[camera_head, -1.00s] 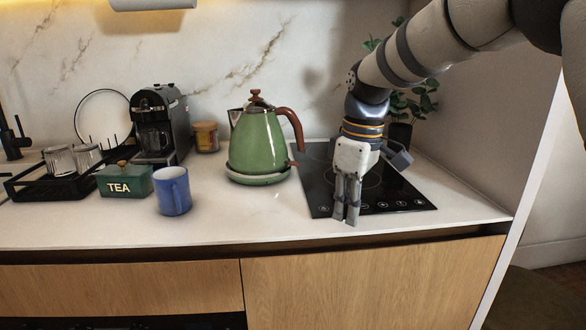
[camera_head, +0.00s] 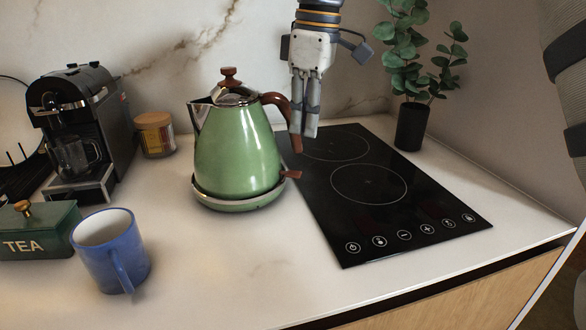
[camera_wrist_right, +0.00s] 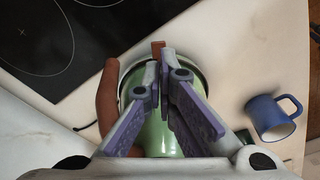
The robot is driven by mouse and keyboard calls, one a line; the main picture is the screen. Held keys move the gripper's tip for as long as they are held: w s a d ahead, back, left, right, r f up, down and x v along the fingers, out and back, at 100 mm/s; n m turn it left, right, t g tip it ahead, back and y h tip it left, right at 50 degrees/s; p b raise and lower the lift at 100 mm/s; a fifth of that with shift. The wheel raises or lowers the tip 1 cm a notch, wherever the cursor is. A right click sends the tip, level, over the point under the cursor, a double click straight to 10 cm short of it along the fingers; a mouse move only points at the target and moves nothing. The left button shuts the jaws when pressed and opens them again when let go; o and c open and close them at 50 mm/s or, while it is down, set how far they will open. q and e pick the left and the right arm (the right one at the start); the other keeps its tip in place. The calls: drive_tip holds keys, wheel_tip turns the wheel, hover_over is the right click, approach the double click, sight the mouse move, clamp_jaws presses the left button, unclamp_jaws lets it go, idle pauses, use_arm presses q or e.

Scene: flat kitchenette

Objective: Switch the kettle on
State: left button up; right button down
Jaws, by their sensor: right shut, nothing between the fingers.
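The green kettle (camera_head: 236,155) stands upright on its round base (camera_head: 238,203), with a brown handle (camera_head: 284,104) on its right side. A small reddish-brown lever (camera_head: 292,174) sticks out low at the right of the kettle. My right gripper (camera_head: 303,136) is shut and empty, pointing down beside the handle, above the lever. In the right wrist view, the gripper tips (camera_wrist_right: 165,58) appear close to the brown lever (camera_wrist_right: 158,48), with the handle (camera_wrist_right: 107,98) to their left. Contact with the lever cannot be told. My left gripper is out of view.
A black cooktop (camera_head: 345,225) lies right of the kettle, with a potted plant (camera_head: 411,127) behind it. A blue mug (camera_head: 112,262), a TEA box (camera_head: 38,232), a coffee machine (camera_head: 85,135) and a jar (camera_head: 155,135) stand to the left. The counter in front of the kettle is clear.

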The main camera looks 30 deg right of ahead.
sight(299, 174)
drive_tip(key=f, duration=0.4)
drive_tip(key=w+f, duration=0.1)
drive_tip(key=f, duration=0.1)
drive_tip(key=shift+a+f, duration=0.2)
drive_tip(key=shift+f, duration=0.4)
drive_tip(key=shift+s+f, duration=0.1)
drive_tip(key=shift+f, duration=0.8)
drive_tip(key=shift+s+d+r, duration=0.3)
drive_tip(key=shift+s+d, duration=0.2)
drive_tip(key=shift+s, duration=0.1)
drive_tip(key=shift+s+d+r, duration=0.25)
drive_tip(key=shift+s+d, duration=0.25)
drive_tip(key=shift+s, duration=0.05)
drive_tip(key=shift+w+r, duration=0.1)
wheel_tip(299, 174, up, 12)
drive_tip(key=s, duration=0.1)
drive_tip(key=shift+d, duration=0.4)
